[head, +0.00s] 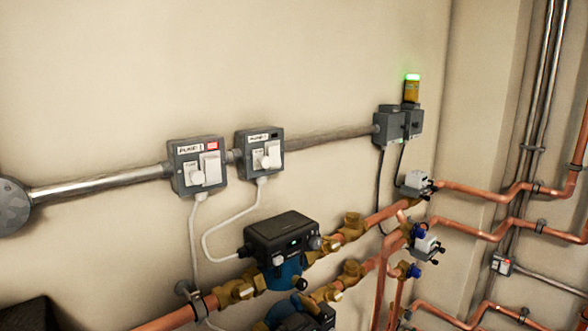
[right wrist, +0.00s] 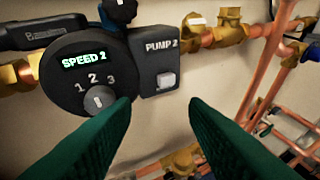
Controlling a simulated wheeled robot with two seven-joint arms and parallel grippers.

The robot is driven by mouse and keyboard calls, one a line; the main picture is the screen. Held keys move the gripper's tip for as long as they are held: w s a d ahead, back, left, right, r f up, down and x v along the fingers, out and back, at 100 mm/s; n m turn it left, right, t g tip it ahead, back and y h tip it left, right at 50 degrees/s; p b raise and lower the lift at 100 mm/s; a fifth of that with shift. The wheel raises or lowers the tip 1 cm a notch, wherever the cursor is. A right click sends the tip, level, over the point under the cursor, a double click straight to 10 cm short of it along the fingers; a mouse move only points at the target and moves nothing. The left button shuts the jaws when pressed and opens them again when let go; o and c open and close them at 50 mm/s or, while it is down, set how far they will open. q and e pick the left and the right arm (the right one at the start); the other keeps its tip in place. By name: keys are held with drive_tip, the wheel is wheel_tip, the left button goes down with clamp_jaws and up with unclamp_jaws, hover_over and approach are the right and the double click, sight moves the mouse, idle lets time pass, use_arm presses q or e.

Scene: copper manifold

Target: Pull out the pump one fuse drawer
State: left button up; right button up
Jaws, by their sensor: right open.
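The pump one switch box (head: 178,183) is the left grey box on the wall in the head view. Its label looks like "PUMP 1", with a small red lamp (head: 212,145) beside it. The white fuse drawer (head: 196,176) sits low on its white faceplate; how far it sticks out is too small to tell. My right gripper (right wrist: 160,100) is open and empty in the right wrist view. Its green fingers point at the pump 2 unit (right wrist: 160,65), not at the switch box. My left gripper is in neither view.
A second switch box (head: 260,155) is close on the right, joined by conduit (head: 100,185). Cables hang below both. A black pump head (head: 283,233) and copper pipes (head: 470,232) with brass valves stand below. The wall above is clear.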

drive_tip(key=a+r+n+t+y, duration=0.1)
drive_tip(key=a+r+t+y, duration=0.1)
drive_tip(key=r, duration=0.8)
drive_tip(key=a+r+n+t+y, duration=0.1)
drive_tip(key=a+r+t+y, duration=0.1)
drive_tip(key=r, duration=0.9)
drive_tip(key=n+t+y, duration=0.2)
drive_tip(key=n+y, duration=0.1)
drive_tip(key=y, duration=0.2)
approach(267, 162)
drive_tip(key=p+x, duration=0.3)
drive_tip(key=x, duration=0.4)
drive_tip(key=shift+r, duration=0.1)
drive_tip(key=shift+w+a+r, duration=0.1)
drive_tip(key=shift+w+a, duration=0.15)
drive_tip(key=shift+w, duration=0.2)
clamp_jaws()
